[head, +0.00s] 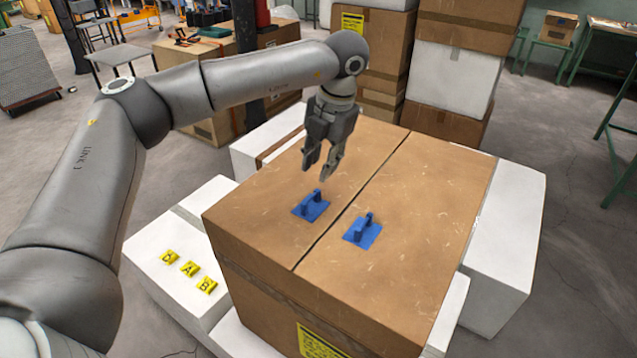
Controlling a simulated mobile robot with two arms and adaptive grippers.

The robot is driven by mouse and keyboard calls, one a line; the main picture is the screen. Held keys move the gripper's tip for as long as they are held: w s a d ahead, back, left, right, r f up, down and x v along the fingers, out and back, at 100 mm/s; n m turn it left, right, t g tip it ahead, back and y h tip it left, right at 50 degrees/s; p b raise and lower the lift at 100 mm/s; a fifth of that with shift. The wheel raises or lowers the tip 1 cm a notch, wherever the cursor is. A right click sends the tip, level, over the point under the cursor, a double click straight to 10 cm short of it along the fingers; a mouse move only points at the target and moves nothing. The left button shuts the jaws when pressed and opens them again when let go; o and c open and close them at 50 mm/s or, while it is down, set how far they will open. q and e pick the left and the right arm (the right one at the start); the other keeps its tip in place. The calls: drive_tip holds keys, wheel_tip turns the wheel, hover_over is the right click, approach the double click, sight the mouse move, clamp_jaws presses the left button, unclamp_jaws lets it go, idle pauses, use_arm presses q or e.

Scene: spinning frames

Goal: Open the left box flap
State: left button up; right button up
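A large brown cardboard box stands in the middle of the head view, its two top flaps lying flat and shut with a dark seam between them. The left flap (257,210) carries a blue handle (311,206) near the seam. The right flap (430,215) carries another blue handle (362,230). My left gripper (321,175) points down above the left flap, just behind and above its blue handle. Its fingers are parted with nothing between them, and it looks apart from the handle. My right gripper is not in view.
White boxes (508,240) surround the brown box at its sides. Yellow lettered blocks (189,268) lie on the white box at the left. Stacked cartons (455,60) stand close behind. Open concrete floor (575,180) lies to the right.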

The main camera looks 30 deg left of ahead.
use_arm(q)
drive_tip(key=p, duration=0.1)
hover_over(312, 196)
drive_tip(key=d, duration=0.1)
drive_tip(key=f, duration=0.4)
drive_tip(key=shift+s+f, duration=0.25)
drive_tip(key=shift+f, duration=0.15)
drive_tip(key=f, duration=0.2)
drive_tip(key=f+p, duration=0.1)
drive_tip(key=shift+w+a+f, duration=0.2)
drive_tip(key=shift+a, duration=0.05)
drive_tip(key=shift+f, duration=0.1)
clamp_jaws()
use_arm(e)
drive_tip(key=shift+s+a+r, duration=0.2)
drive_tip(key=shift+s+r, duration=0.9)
